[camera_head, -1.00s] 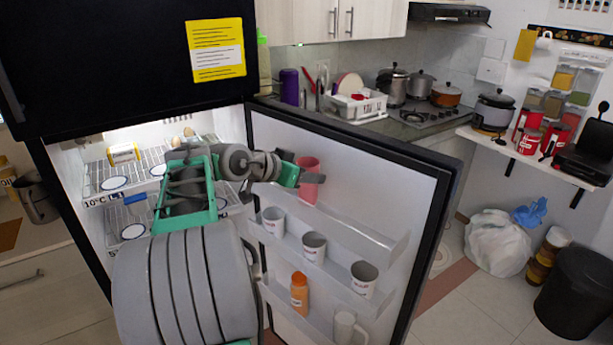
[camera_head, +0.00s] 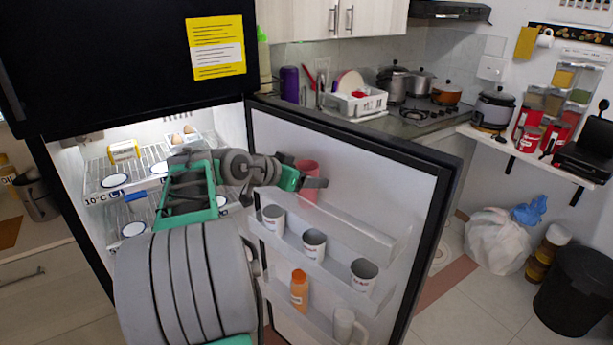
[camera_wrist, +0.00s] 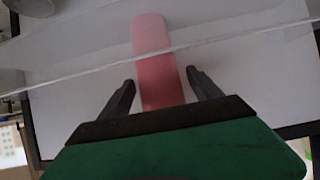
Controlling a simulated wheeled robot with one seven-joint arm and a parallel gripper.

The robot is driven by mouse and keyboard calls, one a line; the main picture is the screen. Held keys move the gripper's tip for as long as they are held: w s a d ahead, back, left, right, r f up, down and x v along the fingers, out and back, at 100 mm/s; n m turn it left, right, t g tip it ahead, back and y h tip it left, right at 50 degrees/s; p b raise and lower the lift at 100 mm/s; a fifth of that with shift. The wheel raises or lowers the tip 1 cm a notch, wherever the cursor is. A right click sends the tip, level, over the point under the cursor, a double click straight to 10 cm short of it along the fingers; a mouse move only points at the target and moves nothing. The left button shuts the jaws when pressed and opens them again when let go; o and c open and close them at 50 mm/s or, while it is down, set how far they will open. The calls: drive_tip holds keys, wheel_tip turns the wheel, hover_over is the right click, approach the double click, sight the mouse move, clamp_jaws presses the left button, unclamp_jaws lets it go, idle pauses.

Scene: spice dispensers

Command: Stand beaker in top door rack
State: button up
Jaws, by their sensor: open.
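The pink-red beaker (camera_head: 309,169) is upright at the left end of the clear top door rack (camera_head: 365,232) on the open fridge door. My gripper (camera_head: 316,183) is at the beaker, partly covering it in the head view. In the wrist view the beaker (camera_wrist: 157,65) lies between the two spread fingers of my gripper (camera_wrist: 160,92), with gaps on both sides. The rack's clear edge crosses in front of the beaker there. Whether its base rests fully on the rack floor is hard to see.
The rack below holds white cups (camera_head: 314,245); an orange bottle (camera_head: 299,290) and a white mug (camera_head: 345,327) stand lower. The dark door edge (camera_head: 433,240) bounds the right side. The top rack's right part is clear. Fridge shelves (camera_head: 150,165) lie left.

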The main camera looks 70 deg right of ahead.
drive_tip(key=b+v, duration=0.1)
drive_tip(key=v, duration=1.1)
drive_tip(key=w+a+f+n+t+y, duration=0.2)
drive_tip(key=w+a+f+n+t, duration=0.3)
drive_tip(key=w+a, duration=0.45)
drive_tip(key=w+a+f+n+t+y, duration=0.1)
drive_tip(key=w+a+f+n+t, duration=0.35)
drive_tip(key=w+a+n, duration=0.4)
drive_tip(key=s+a+f+n+y, duration=0.1)
drive_tip(key=a+f+n+y, duration=0.3)
drive_tip(key=a, duration=1)
drive_tip(key=s+a+f+n+y, duration=0.2)
drive_tip(key=a+f+n, duration=0.4)
drive_tip(key=a, duration=0.8)
drive_tip(key=shift+f+y, duration=0.6)
drive_tip(key=shift+y, duration=0.3)
drive_tip(key=shift+d+g, duration=0.1)
drive_tip(key=shift+g, duration=0.15)
